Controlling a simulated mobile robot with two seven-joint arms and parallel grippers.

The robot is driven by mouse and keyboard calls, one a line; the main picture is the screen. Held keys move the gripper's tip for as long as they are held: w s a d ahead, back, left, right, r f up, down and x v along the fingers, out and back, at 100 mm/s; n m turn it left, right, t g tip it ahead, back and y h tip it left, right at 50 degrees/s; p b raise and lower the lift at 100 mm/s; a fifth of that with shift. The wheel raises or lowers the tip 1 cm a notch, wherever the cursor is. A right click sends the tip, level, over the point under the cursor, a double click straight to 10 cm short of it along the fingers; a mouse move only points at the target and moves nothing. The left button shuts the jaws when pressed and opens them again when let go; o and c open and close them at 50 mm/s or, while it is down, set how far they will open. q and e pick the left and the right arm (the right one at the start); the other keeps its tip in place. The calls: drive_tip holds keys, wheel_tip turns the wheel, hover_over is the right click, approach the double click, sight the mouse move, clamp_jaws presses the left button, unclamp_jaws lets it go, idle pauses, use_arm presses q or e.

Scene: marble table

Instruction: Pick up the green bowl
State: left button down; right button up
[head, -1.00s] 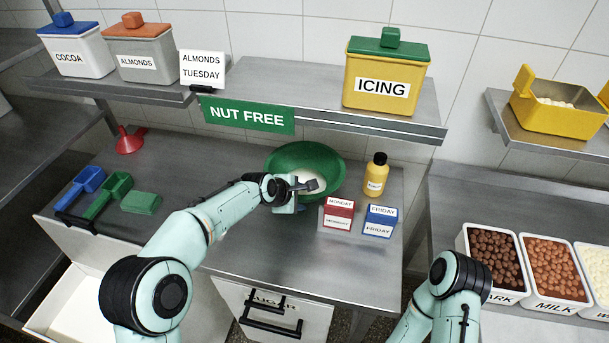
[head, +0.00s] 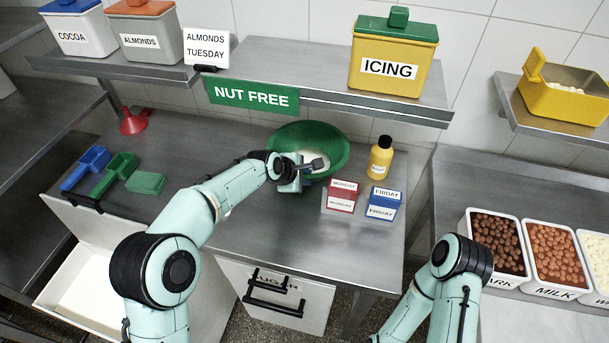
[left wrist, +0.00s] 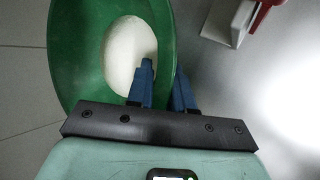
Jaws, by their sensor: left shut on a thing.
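The green bowl (head: 335,147) stands at the back of the steel counter, with white contents inside. My left gripper (head: 308,166) is shut on the near rim of the bowl. In the left wrist view its blue fingers (left wrist: 164,80) straddle the rim, one inside and one outside. The gripper hides part of the bowl's near side. I cannot tell whether the bowl's base touches the counter. My right arm shows at the lower right, but its gripper is out of view.
Right of the bowl stand a red-and-white block (head: 340,196), a blue-and-white block (head: 383,203) and a yellow bottle (head: 380,160). A shelf (head: 290,70) overhangs the back, bearing the icing tub (head: 392,65). Scoops (head: 112,175) lie left. The counter's front middle is clear.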

use_arm(q)
wheel_tip(320, 180, up, 3)
drive_tip(key=shift+f, duration=0.15)
drive_tip(key=s+a+b, duration=0.4)
drive_tip(key=s+a, duration=0.8)
drive_tip(key=s, duration=0.1)
drive_tip(key=shift+s, duration=0.15)
use_arm(e)
drive_tip(key=f, duration=0.1)
drive_tip(key=s+f, duration=0.1)
drive_tip(key=f, duration=0.1)
drive_tip(key=s+f, duration=0.1)
drive_tip(key=f, duration=0.1)
use_arm(q)
drive_tip(key=c, duration=1.8)
unclamp_jaws()
drive_tip(key=shift+a, duration=0.1)
clamp_jaws()
drive_tip(key=shift+f, duration=0.1)
use_arm(e)
drive_tip(key=shift+s, duration=0.1)
